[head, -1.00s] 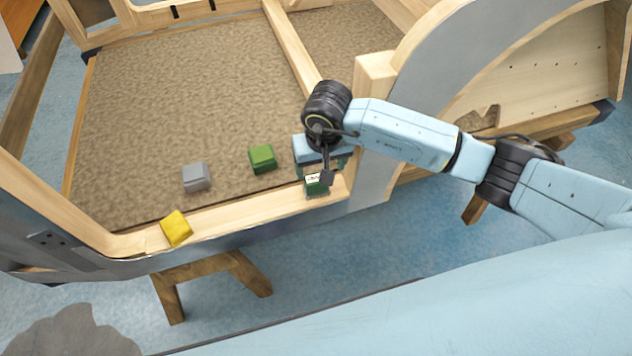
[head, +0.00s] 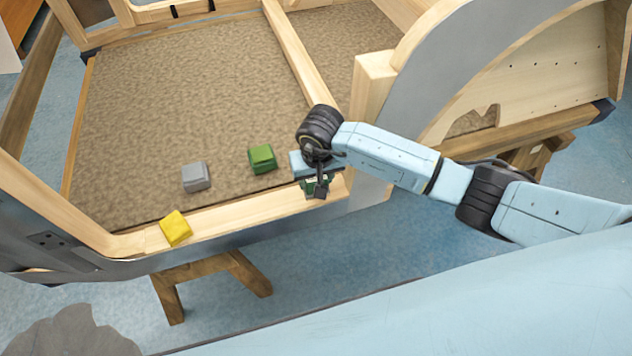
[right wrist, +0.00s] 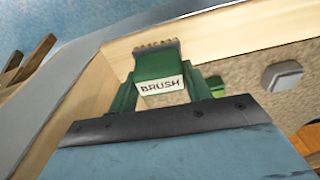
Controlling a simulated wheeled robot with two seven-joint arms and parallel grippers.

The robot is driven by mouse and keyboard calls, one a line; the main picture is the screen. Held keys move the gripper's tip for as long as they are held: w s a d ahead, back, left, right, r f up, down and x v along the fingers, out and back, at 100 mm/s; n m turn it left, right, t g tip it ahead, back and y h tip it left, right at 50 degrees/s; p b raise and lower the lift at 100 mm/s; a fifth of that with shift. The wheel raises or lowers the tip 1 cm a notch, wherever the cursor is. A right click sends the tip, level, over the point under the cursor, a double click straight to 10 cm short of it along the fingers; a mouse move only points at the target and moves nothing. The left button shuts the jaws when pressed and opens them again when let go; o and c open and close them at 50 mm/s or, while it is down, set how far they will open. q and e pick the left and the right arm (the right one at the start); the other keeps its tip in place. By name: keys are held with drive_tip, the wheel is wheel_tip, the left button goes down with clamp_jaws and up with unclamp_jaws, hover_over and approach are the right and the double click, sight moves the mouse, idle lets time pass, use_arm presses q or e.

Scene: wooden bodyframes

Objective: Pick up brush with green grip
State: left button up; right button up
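The brush (right wrist: 160,65) has a green grip with a white label reading BRUSH, and a bristly edge shows at its far end in the right wrist view. It stands on the pale wooden sill of the frame. My right gripper (head: 316,182) is over the brush in the head view and hides most of it. In the right wrist view its two green fingers are spread, one on each side of the brush. I see no clear grip on it. My left gripper is not in view.
A green block (head: 262,158) and a grey block (head: 196,177) lie on the brown panel left of the gripper. A yellow block (head: 175,228) lies on the wooden sill (head: 240,213) further left. A wooden upright and a curved grey panel (head: 455,65) stand to the right.

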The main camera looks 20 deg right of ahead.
drive_tip(key=c, duration=0.3)
wheel_tip(320, 180, up, 10)
drive_tip(key=shift+r, duration=0.1)
drive_tip(key=shift+c, duration=0.2)
